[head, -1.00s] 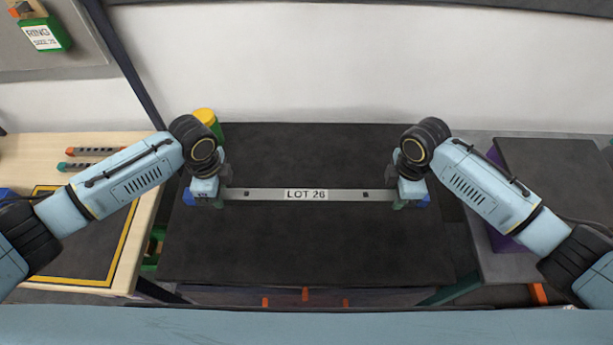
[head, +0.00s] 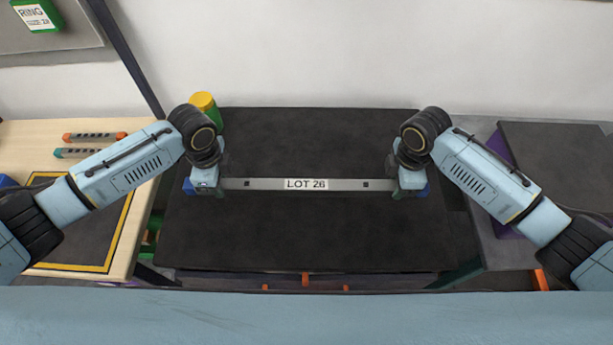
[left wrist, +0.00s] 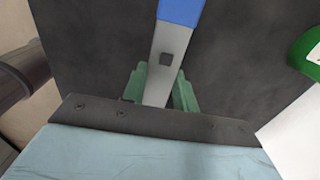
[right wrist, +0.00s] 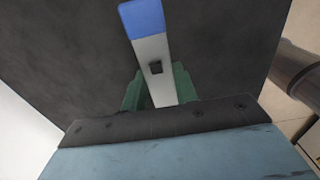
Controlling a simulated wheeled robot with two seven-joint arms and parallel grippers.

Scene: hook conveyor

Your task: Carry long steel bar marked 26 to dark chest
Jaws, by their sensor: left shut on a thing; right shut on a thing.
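The long steel bar (head: 265,184) carries a white label reading LOT 26 and has blue ends. It spans level between my two grippers above a dark flat surface. My left gripper (head: 207,186) is shut on the bar near its left end; in the left wrist view the green fingers (left wrist: 160,88) sit on both sides of the bar (left wrist: 168,58). My right gripper (head: 409,187) is shut on the bar near its right end; in the right wrist view its green fingers (right wrist: 158,88) flank the bar (right wrist: 152,62). I cannot identify a dark chest for sure.
The dark tabletop (head: 300,235) lies under the bar and is otherwise clear. A green container with a yellow lid (head: 204,102) stands behind my left gripper. A wooden table (head: 50,130) with two small bars is at left. A grey table with a dark panel (head: 560,150) is at right.

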